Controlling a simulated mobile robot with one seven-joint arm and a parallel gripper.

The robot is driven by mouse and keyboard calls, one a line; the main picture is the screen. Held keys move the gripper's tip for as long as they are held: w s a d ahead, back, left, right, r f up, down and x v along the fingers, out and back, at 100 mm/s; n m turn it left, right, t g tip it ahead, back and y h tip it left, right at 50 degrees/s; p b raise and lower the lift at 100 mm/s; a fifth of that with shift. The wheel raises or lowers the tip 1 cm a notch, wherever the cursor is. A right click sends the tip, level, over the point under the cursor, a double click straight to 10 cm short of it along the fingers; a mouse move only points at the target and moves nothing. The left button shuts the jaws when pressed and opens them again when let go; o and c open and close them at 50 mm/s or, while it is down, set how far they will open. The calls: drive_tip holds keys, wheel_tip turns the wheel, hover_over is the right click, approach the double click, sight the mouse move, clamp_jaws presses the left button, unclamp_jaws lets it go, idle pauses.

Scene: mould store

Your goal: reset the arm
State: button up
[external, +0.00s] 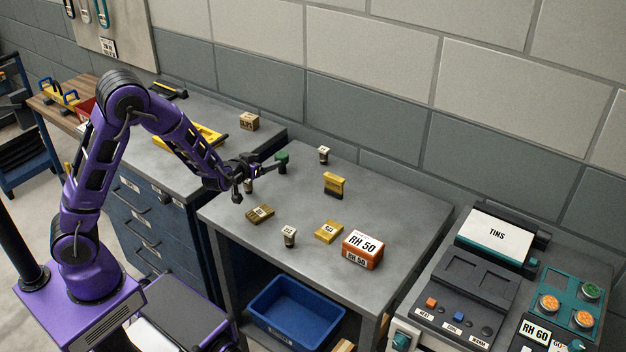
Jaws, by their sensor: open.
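My purple arm is bent up and over, reaching right from my base at the lower left. My gripper (245,179) is open, low over the left part of the grey table (385,196). A small dark item (248,186) stands close by or behind it; I cannot tell whether they touch. A green item (282,161) stands just right of the gripper, seemingly apart from it. No held object shows between the jaws, though they are small in this view.
The table also bears small jars (289,235), yellow blocks (334,184) and an orange RH 50 box (362,249). A blue bin (297,313) sits below. A blue drawer cabinet (150,222) stands left, a control console (465,285) right. The wall (360,110) closes the back.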

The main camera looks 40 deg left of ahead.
drive_tip(key=shift+s+d+r, duration=0.1)
drive_tip(key=shift+s+r, duration=0.1)
drive_tip(key=shift+s, duration=0.3)
